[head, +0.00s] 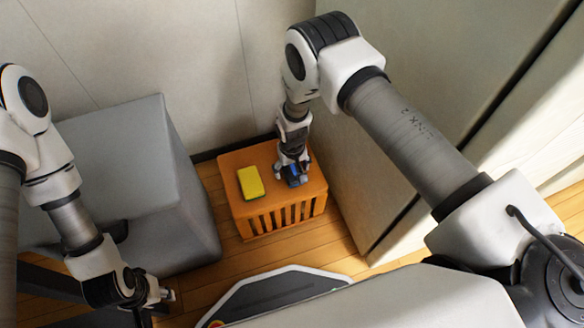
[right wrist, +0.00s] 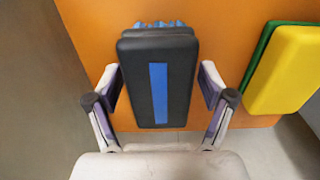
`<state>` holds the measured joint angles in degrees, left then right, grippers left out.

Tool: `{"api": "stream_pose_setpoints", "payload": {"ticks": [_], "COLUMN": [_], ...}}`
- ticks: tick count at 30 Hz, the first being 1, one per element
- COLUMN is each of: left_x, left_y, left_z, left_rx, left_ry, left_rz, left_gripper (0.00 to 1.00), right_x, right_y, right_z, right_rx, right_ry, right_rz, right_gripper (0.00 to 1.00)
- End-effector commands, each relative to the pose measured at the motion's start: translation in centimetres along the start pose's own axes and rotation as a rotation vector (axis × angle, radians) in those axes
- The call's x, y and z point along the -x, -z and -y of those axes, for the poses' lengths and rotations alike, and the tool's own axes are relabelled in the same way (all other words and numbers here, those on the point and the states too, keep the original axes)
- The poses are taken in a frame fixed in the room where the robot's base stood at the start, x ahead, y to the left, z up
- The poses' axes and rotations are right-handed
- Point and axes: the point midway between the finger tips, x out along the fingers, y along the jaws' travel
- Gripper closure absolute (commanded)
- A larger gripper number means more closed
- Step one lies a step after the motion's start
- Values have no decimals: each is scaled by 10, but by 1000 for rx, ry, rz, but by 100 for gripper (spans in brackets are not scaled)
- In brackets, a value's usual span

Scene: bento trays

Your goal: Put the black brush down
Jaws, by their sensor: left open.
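The black brush (right wrist: 133,84) has a blue stripe on its back and blue bristles at its far end. In the right wrist view it lies between the two fingers of my right gripper (right wrist: 160,88), which is shut on its sides. In the head view my right gripper (head: 293,178) is over the right part of the orange slatted stand (head: 243,205) and hides most of the brush. I cannot tell whether the brush touches the top. My left gripper (head: 162,297) is open and empty at the lower left, away from the stand.
A yellow and green sponge (head: 250,181) lies on the stand, left of the brush; it also shows in the right wrist view (right wrist: 287,70). A grey block (head: 120,150) stands left of the stand. A pale cabinet (head: 400,130) stands close on its right, the wall behind.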

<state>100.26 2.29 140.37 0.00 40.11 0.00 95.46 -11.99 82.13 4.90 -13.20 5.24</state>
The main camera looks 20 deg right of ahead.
Motion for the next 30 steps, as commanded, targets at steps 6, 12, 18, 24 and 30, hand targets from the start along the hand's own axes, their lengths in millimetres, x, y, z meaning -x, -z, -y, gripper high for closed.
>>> {"api": "stream_pose_setpoints", "payload": {"ticks": [6, 12, 18, 24, 30], "left_x": [1, 18, 44, 56, 56], "left_y": [0, 0, 0, 0, 0], "left_z": [0, 0, 0, 0, 0], "left_rx": [0, 0, 0, 0, 0], "left_ry": [0, 0, 0, 0, 0], "left_rz": [0, 0, 0, 0, 0], "left_gripper": [59, 59, 59, 59, 59], "right_x": [2, 31, 85, 119, 124], "right_y": [0, 1, 1, 0, 0], "right_z": [0, 0, 0, 0, 0], "right_rx": [0, -1, -1, 0, 1], "right_ry": [0, 0, -1, 0, 0], "right_rz": [0, -2, -3, -1, 1], "right_gripper": [18, 18, 18, 18, 18]}}
